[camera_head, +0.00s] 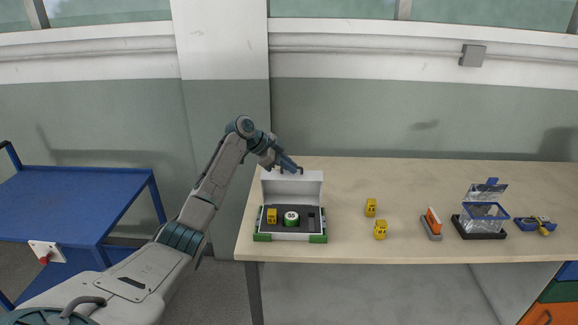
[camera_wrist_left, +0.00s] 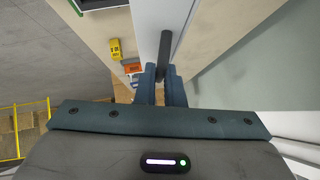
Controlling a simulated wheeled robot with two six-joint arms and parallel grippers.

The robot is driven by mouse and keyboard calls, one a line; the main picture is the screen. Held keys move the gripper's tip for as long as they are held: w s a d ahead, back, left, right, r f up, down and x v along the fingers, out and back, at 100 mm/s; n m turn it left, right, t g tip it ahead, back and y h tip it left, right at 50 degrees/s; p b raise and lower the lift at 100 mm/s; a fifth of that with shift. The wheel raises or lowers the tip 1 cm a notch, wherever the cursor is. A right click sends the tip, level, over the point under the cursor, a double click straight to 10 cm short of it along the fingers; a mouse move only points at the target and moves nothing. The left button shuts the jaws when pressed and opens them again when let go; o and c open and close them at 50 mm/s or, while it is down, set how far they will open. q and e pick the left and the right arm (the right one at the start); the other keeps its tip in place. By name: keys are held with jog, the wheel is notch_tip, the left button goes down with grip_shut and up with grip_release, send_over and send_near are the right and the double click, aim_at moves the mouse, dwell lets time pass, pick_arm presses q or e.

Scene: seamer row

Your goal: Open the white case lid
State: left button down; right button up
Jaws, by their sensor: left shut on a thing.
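The white case (camera_head: 290,237) with green corners sits at the left end of the table. Its white lid (camera_head: 293,188) stands raised, roughly upright, at the back of the case, so the inside shows. My left gripper (camera_head: 297,169) is at the lid's top edge, shut on the dark lid handle. In the left wrist view the dark handle (camera_wrist_left: 166,48) runs between the fingers (camera_wrist_left: 160,72), with the pale lid (camera_wrist_left: 150,18) beside it. Inside the case are a yellow block (camera_head: 272,216), a green round item with a white top (camera_head: 291,218) and a dark piece (camera_head: 311,219). My right gripper is not in view.
Two yellow blocks (camera_head: 370,207) stand right of the case. Farther right are an orange and grey item (camera_head: 432,224), a clear box with blue parts (camera_head: 484,211) and a blue and yellow item (camera_head: 535,224). A blue cart (camera_head: 75,205) stands left of the table (camera_head: 345,245).

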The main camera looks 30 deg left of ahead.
pick_arm(q)
jog(key=shift+f, duration=0.1)
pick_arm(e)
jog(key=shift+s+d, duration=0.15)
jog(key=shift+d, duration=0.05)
pick_arm(q)
jog(key=c, duration=1.5)
grip_release()
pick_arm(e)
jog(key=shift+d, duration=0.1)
pick_arm(q)
jog(key=shift+a, duration=0.1)
